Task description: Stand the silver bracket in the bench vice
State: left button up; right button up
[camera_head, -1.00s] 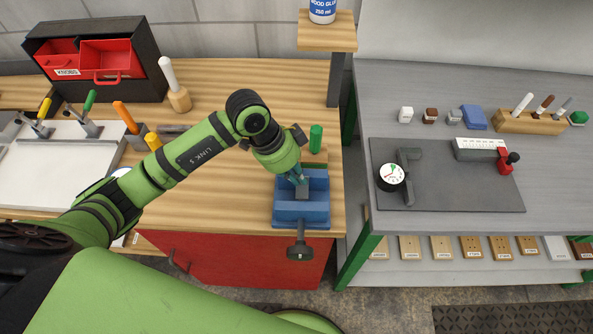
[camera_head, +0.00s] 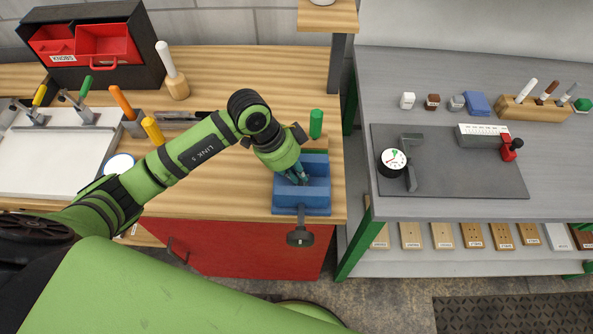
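The blue bench vice (camera_head: 303,203) stands at the right front edge of the wooden bench, its dark screw handle (camera_head: 300,237) hanging over the edge. My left gripper (camera_head: 299,177) points down into the vice from above, with its fingertips between the jaws. The fingers are small and partly hidden by my wrist, so I cannot tell whether they are open or shut. I cannot make out the silver bracket clearly; any part between the fingers or jaws is hidden. My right gripper is not in view.
A green upright handle (camera_head: 316,124) stands close behind the vice. A shelf post (camera_head: 338,75) rises behind it. Left are yellow (camera_head: 153,131) and orange (camera_head: 122,103) handles and a red-drawer cabinet (camera_head: 108,45). A grey table (camera_head: 440,205) stands right across a gap.

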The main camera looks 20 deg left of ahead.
pick_arm(q)
jog(key=shift+w+a+r, duration=0.1)
jog(key=shift+w+a, duration=0.2)
jog(key=shift+w, duration=0.1)
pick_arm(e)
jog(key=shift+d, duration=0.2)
pick_arm(q)
jog(key=shift+a+r, duration=0.1)
jog(key=shift+r, duration=0.1)
jog(key=s+v, duration=0.1)
jog(key=v, duration=1)
jog(key=shift+d+r, duration=0.2)
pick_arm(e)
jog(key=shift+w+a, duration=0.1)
pick_arm(q)
jog(key=shift+d, duration=0.1)
